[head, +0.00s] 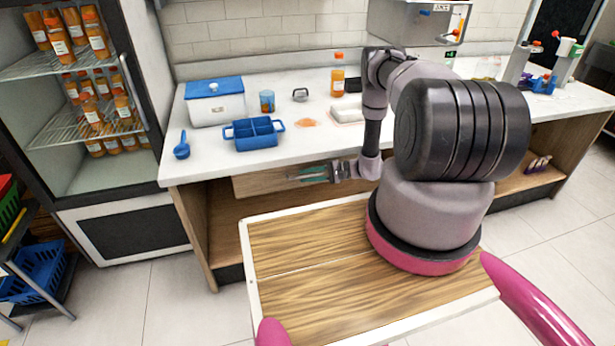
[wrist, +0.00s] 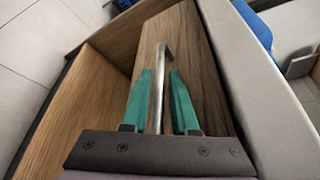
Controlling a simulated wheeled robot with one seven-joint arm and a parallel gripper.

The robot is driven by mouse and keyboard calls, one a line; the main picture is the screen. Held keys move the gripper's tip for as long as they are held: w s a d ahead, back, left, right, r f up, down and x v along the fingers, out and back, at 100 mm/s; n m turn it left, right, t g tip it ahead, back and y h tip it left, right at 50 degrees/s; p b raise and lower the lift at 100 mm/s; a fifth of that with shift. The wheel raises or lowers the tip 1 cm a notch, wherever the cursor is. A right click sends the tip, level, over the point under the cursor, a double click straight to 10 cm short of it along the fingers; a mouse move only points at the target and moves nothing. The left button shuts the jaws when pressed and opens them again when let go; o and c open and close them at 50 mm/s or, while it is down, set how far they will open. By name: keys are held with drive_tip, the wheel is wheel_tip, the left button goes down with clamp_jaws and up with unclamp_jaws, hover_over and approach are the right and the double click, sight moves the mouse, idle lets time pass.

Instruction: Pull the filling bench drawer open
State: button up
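The filling bench drawer (head: 262,182) has a wooden front just under the white worktop. It looks shut or nearly so; its front also shows in the wrist view (wrist: 205,75). A metal bar handle (wrist: 158,90) runs along the front. My gripper (head: 308,175) is at the drawer front in the head view. In the wrist view its two green fingers (wrist: 160,75) stand on either side of the handle, with a visible gap to each side. The gripper is open around the handle. My arm hides the right part of the drawer in the head view.
The worktop (head: 330,140) above holds a blue-lidded box (head: 216,105), a blue divided tray (head: 254,134), a blue scoop (head: 182,146) and a juice bottle (head: 338,76). An open shelf (head: 235,215) lies below the drawer. A bottle fridge (head: 90,100) stands at left.

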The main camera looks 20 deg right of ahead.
clamp_jaws()
idle(1.4)
